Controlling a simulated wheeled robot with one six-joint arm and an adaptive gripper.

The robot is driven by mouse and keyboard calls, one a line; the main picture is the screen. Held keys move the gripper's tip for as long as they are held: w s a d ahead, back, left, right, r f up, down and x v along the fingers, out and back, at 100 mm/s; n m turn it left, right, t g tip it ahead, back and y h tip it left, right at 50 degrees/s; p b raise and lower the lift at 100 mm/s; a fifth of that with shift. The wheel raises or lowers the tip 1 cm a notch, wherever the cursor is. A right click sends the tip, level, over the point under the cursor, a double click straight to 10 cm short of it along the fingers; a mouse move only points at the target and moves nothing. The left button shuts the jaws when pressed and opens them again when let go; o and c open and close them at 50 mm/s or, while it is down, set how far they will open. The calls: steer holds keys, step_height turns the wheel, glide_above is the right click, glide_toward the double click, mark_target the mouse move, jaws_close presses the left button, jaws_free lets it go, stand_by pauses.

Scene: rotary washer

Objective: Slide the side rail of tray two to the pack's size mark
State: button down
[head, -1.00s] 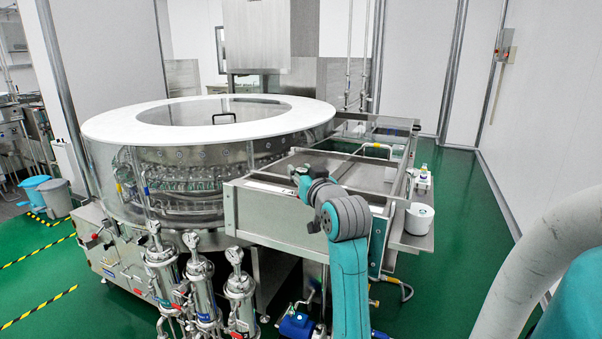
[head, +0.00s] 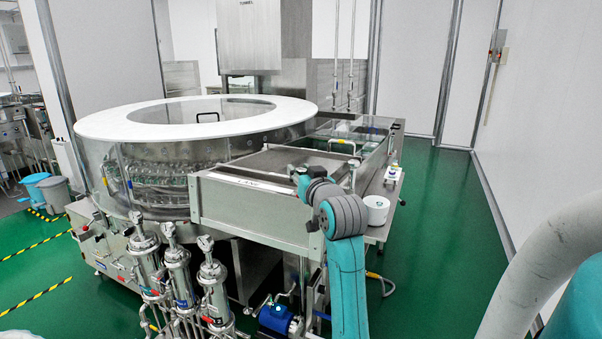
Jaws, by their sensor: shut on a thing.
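My arm reaches up from the bottom toward the steel lane housing (head: 255,208), whose front top edge carries a label strip reading "LANE". The arm's teal and grey wrist hangs in front of the housing's right part. My gripper's fingers do not show; they are hidden behind the wrist, and so is anything they hold. I cannot make out tray two, its side rail, the pack or a size mark in this view.
A large round washer (head: 95,122) with a white rim stands at the left. A white tub (head: 376,210) and a small bottle (head: 393,174) sit on the right side shelf. Steel filter housings (head: 178,270) and a blue pump (head: 275,318) stand in front. Green floor is clear at the right.

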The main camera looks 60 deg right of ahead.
steer(key=c, duration=0.8)
jaws_free()
steer(key=shift+w, duration=0.1)
steer(key=v, duration=0.7)
steer(key=shift+s+a, duration=0.15)
steer(key=shift+s, duration=0.05)
